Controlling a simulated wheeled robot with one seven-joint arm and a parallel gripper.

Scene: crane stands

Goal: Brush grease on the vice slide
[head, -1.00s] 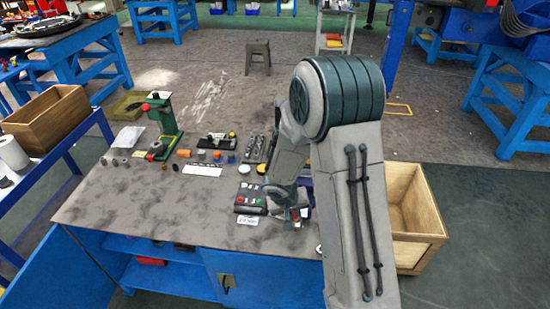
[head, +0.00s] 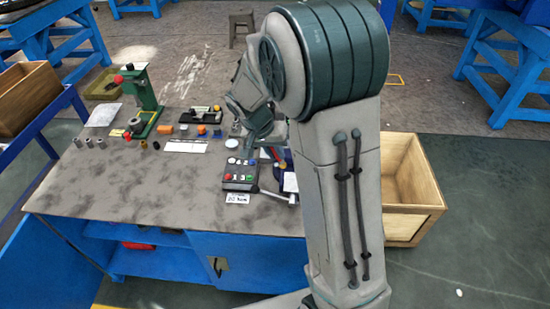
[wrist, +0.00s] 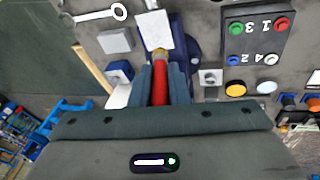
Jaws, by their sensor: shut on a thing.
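My gripper (wrist: 162,74) is shut on a red-handled brush (wrist: 160,88) in the wrist view. The handle lies between the two fingers and a yellowish band shows at its far end. The bristles are not clear. A dark blue body, apparently the vice (wrist: 184,40), lies just beyond and to the right of the fingertips. A white plate or card (wrist: 153,28) lies in front of the brush end, and I cannot tell whether they touch. In the head view my arm hides most of the gripper and the vice. The vice slide is not clearly visible.
A button box (head: 240,173) stands left of the vice. A green press (head: 142,100) and small parts occupy the back left of the workbench (head: 110,180). A wooden crate (head: 415,222) stands right of the bench. The bench's front left is clear.

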